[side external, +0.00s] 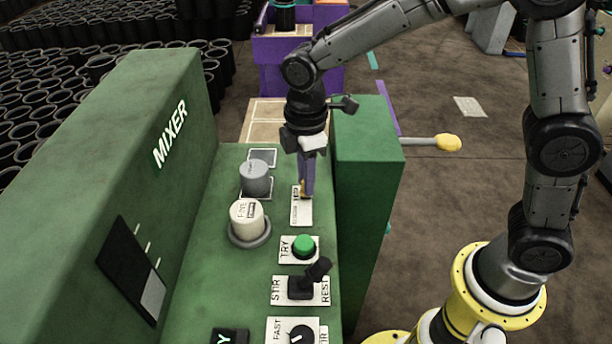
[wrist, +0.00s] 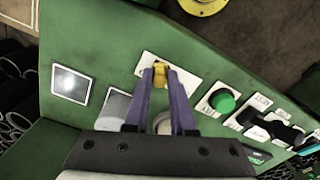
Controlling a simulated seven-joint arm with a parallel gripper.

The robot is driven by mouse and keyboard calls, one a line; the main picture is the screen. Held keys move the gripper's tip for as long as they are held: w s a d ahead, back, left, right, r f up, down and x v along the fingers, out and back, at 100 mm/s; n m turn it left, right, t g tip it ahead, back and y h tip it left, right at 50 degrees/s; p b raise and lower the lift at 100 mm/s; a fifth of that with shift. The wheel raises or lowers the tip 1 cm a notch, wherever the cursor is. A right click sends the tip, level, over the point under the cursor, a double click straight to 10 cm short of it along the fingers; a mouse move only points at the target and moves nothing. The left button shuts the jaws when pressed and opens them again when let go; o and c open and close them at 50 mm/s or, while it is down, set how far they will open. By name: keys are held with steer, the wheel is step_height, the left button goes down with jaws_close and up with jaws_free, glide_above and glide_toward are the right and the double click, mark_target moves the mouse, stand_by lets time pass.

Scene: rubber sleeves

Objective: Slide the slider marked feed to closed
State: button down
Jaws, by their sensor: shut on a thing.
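The slider is a white plate (side external: 301,212) on the green panel, with a small yellow-orange knob (wrist: 160,72). The plate also shows in the wrist view (wrist: 184,80). Its lettering is too small to read, so I cannot confirm the word feed or which end is closed. My gripper (side external: 306,190) points down over the plate. In the wrist view its purple fingers (wrist: 160,77) are shut on the knob, one on each side. The fingers hide most of the knob and part of the plate in the side view.
A green TRY button (side external: 303,246), a black STIR/REST lever (side external: 309,280) and a dial (side external: 301,336) line the panel in front. A cream knob (side external: 247,217) and a grey cylinder (side external: 256,178) stand left. A raised green block (side external: 368,165) stands close on the right.

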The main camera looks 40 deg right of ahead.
steer(key=shift+s+a+r, duration=0.1)
steer(key=shift+s+a, duration=1.45)
steer(key=shift+a, duration=0.1)
steer(key=c, duration=0.8)
jaws_free()
steer(key=shift+o, duration=0.2)
step_height(320, 180, up, 14)
